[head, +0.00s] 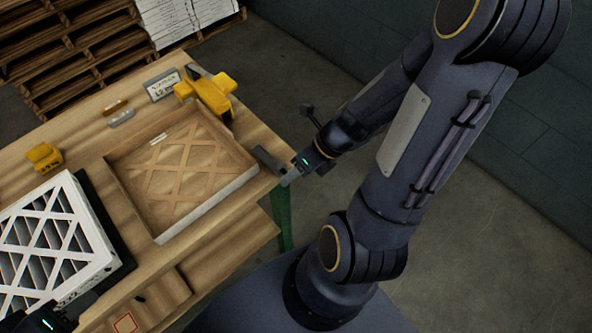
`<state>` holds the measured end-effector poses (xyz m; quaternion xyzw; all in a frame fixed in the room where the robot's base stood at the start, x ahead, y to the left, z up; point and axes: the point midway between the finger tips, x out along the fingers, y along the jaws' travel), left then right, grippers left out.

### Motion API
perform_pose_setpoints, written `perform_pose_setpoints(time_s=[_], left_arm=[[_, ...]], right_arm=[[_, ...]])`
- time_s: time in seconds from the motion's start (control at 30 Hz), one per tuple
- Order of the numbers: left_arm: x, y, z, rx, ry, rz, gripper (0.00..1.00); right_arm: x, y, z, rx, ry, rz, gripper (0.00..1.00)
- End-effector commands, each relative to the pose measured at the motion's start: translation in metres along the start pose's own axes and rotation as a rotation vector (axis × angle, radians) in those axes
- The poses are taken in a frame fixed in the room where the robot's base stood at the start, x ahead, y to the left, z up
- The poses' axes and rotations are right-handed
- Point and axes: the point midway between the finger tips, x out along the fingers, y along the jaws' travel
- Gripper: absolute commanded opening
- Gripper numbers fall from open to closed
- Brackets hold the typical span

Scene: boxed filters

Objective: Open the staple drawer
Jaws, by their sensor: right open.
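My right gripper (274,168) is open and empty at the right edge of the table, beside the near right corner of a shallow open box. My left gripper (50,322) is at the bottom left corner, in front of the white pleated filter, mostly cut off by the frame, and its fingers cannot be made out. A wooden front (160,298) with a small dark spot and a red square mark shows at the table's near side. I cannot tell whether it is the staple drawer or how far it is open.
The shallow box (207,204) holds a lattice-faced panel. The white filter (52,240) lies on a dark base at left. A yellow tool (208,92), a label stand (162,85) and a yellow dispenser (43,157) are on the table (80,130). Pallets (85,58) stand behind.

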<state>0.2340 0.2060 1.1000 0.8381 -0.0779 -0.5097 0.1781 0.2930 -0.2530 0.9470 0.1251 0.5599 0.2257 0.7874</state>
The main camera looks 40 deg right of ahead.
Motion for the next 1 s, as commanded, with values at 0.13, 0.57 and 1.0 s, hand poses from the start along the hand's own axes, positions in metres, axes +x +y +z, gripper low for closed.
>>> perform_pose_setpoints(time_s=[0.13, 0.57, 1.0], left_arm=[[-0.007, 0.003, -0.004, 0.000, 0.000, 0.000, 0.36], [-0.021, 0.009, -0.011, 0.000, 0.000, 0.000, 0.36], [-0.021, 0.009, -0.010, 0.000, 0.000, 0.000, 0.36]], right_arm=[[-0.018, 0.000, 0.002, 0.001, -0.004, -0.004, 0.43], [-0.076, 0.000, 0.001, -0.001, -0.002, -0.001, 0.43], [-0.077, 0.000, 0.000, 0.000, 0.000, 0.000, 0.43]])
